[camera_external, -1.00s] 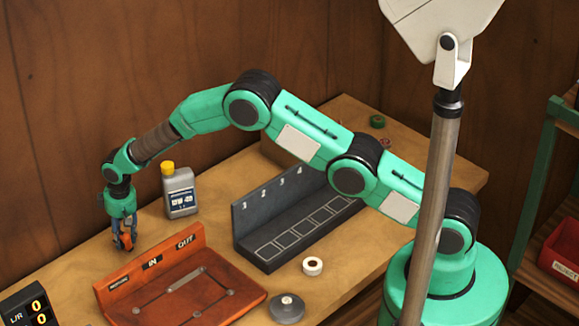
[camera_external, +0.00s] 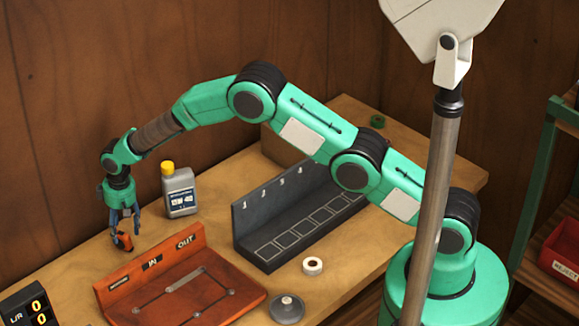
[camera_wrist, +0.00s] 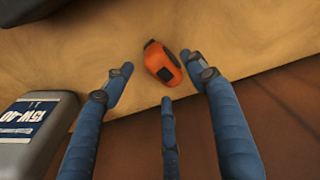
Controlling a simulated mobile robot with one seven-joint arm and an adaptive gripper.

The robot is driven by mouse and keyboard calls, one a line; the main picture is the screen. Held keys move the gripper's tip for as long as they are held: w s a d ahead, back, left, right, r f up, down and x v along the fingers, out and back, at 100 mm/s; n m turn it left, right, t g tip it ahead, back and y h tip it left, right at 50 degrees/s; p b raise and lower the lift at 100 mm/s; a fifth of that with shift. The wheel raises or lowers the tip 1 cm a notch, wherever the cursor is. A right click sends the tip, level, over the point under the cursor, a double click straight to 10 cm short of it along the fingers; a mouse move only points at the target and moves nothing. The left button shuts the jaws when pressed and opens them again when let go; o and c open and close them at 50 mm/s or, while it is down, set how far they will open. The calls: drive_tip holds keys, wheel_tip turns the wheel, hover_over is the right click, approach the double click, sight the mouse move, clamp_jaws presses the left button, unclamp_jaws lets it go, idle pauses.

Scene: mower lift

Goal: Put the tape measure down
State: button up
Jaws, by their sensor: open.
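The orange and black tape measure (camera_external: 124,241) rests on the wooden workbench behind the orange tray, near the back wall. In the wrist view the tape measure (camera_wrist: 162,63) lies tilted on the bench surface, beyond the fingertips. My gripper (camera_external: 124,222) is just above it, fingers pointing down. In the wrist view my gripper (camera_wrist: 160,82) has its blue fingers spread apart with nothing between them, and the tape measure looks clear of them. The exact gap is hard to judge.
A grey bottle with a yellow cap (camera_external: 179,192) stands close to the right of my gripper. The orange tray marked IN and OUT (camera_external: 225,277) is in front. A dark numbered rack (camera_external: 262,249), a white roll (camera_external: 313,266) and a grey disc (camera_external: 287,307) are further right.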

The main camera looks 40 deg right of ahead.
sight(126, 232)
wheel_tip(126, 232, up, 8)
drive_tip(key=shift+s+d+r, duration=0.2)
drive_tip(key=shift+s+r, duration=0.05)
drive_tip(key=shift+s, duration=0.2)
idle(0.8)
